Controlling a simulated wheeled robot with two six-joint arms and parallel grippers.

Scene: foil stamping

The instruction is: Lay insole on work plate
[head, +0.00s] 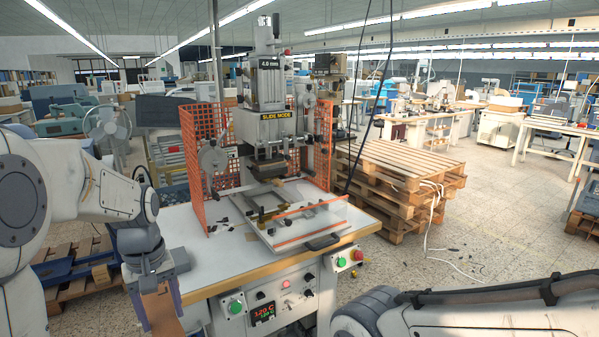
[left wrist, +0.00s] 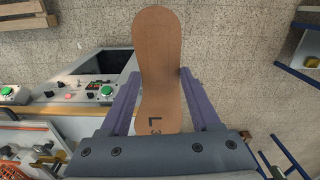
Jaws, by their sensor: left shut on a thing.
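My left gripper (head: 159,296) is shut on a brown insole (head: 163,312), low at the front left of the press table. In the left wrist view the insole (left wrist: 157,45) lies between the two purple fingers (left wrist: 158,80), its far end sticking out beyond them. Dark markings "L 3" show near the palm, partly cut off by the gripper body. My right gripper is out of view.
The stamping press (head: 264,85) stands behind the plate, flanked by orange mesh guards (head: 199,150). Stacked wooden pallets (head: 400,185) stand to the right. Buttons (head: 236,307) line the table's front panel.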

